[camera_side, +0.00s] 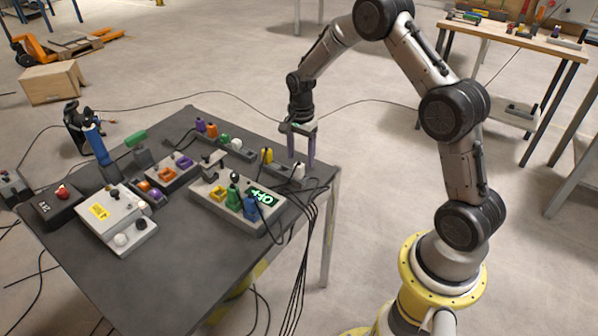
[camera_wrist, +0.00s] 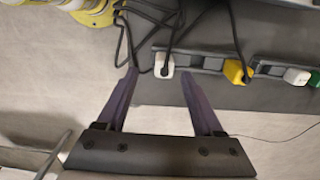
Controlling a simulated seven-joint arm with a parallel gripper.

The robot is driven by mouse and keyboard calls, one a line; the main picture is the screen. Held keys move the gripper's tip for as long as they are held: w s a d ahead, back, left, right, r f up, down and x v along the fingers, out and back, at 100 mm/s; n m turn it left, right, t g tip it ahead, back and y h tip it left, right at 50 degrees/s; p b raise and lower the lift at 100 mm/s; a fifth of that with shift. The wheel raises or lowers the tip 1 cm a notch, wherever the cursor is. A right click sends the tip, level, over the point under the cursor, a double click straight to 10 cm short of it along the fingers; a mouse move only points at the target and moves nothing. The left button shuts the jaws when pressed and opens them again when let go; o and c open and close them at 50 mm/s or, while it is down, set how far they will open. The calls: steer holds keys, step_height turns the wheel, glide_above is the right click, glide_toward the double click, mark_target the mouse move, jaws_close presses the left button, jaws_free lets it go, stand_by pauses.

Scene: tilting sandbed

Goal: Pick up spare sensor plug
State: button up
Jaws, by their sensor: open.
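Several coloured plugs sit in a grey rail along the table's back edge. I cannot tell which one is the spare sensor plug. A white plug (camera_side: 299,171) with a black cable is at the rail's right end; it also shows in the wrist view (camera_wrist: 164,65). A yellow plug (camera_side: 267,156) is to its left, and it shows in the wrist view (camera_wrist: 234,71). My gripper (camera_side: 301,163) is open, with purple fingers pointing down at the rail's right end. In the wrist view my gripper (camera_wrist: 158,76) has the white plug between its fingertip lines, with gaps on both sides.
Black cables (camera_side: 312,205) hang over the table's right edge. A white box (camera_side: 118,222) and a red-button box (camera_side: 55,205) stand left. The table's front is bare.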

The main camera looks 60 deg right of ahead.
mark_target(299, 162)
steer(key=f, duration=0.5)
steer(key=shift+w, duration=0.3)
steer(key=shift+r, duration=0.1)
jaws_close()
